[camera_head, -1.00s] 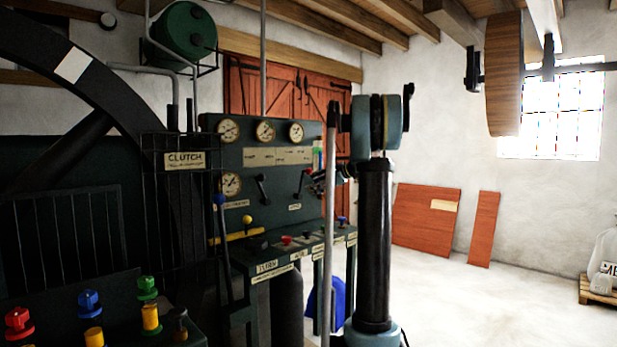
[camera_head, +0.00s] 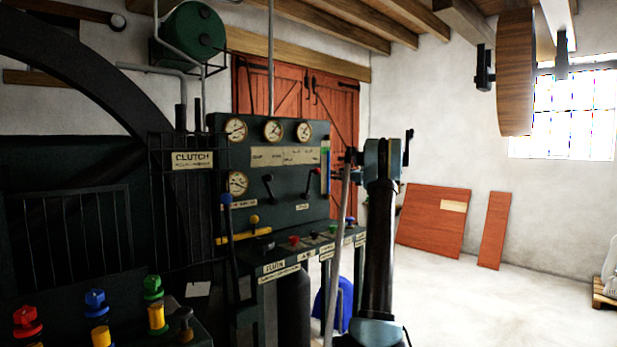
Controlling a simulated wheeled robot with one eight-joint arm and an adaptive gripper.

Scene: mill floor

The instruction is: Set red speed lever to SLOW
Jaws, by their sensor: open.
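The red speed lever (camera_head: 315,172) is on the upright face of the dark green control panel (camera_head: 290,215), near its right end. Its red knob tops a short dark arm that leans up and to the right. A small label plate (camera_head: 304,206) sits below it; its lettering is too small to read. My arm (camera_head: 380,215) stands upright just right of the panel, with a grey pole in front of the panel's right end. I cannot make out my gripper or its fingers; they seem hidden behind my arm.
A black lever (camera_head: 268,186) stands left of the red one, below several round gauges (camera_head: 273,131). A sloping shelf with coloured knobs (camera_head: 294,240) juts out below. The caged clutch (camera_head: 192,160) and a big dark wheel fill the left. Open floor (camera_head: 480,305) lies right.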

